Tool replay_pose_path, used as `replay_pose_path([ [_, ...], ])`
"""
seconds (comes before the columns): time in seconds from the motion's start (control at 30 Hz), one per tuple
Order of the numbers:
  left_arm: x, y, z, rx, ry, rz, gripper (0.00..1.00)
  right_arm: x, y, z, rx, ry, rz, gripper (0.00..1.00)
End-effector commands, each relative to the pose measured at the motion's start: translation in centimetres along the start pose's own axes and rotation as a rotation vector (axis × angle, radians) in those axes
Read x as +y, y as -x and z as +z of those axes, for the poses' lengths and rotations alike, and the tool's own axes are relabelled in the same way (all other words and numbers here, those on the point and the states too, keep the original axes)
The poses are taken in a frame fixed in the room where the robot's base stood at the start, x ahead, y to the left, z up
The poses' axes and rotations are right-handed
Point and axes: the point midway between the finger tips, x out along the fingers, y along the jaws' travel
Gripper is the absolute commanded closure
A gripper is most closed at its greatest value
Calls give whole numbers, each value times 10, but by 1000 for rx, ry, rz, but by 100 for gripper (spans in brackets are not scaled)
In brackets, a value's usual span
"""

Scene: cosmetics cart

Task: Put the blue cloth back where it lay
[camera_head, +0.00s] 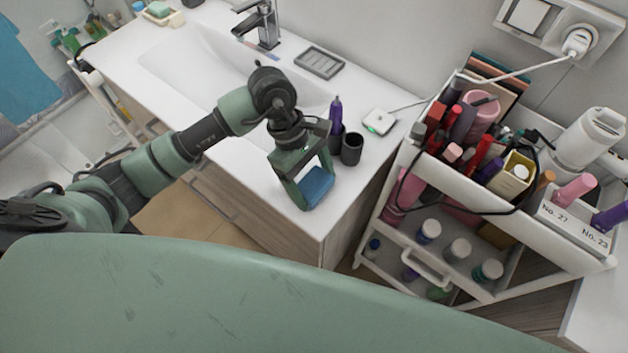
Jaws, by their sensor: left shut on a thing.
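My left gripper (306,194) is over the front right part of the white counter, pointing down. Its fingers are shut on a folded blue cloth (318,187). The cloth is at or just above the counter top; I cannot tell whether it touches. My right gripper is not in view.
Close behind the gripper stand a dark cup (351,149) and another dark cup with a purple item (336,116). A white charger (379,122) and a grey soap tray (319,62) lie farther back. A full cosmetics cart (424,207) stands right. The sink (190,62) is left.

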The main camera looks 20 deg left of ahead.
Motion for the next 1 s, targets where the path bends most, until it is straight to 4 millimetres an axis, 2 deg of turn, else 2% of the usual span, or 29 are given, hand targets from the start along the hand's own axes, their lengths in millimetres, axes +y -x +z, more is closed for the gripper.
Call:
replay_pose_path([
  [0.07,0,-3,-2,0,0,1,56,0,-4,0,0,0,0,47],
  [0.1,0,-3,-1,0,0,0,21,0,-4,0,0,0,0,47],
  [0.17,0,-2,-1,0,0,0,4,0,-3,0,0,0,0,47],
  [0.2,0,-2,-1,0,0,0,2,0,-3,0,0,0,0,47],
  [0.57,0,2,1,-1,0,0,2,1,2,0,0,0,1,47],
  [0.63,1,6,-1,1,-1,3,2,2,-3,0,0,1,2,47],
  [0.77,2,28,-2,3,-1,6,2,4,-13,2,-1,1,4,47],
  [1.0,2,82,-2,4,-1,6,2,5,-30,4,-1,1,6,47],
])
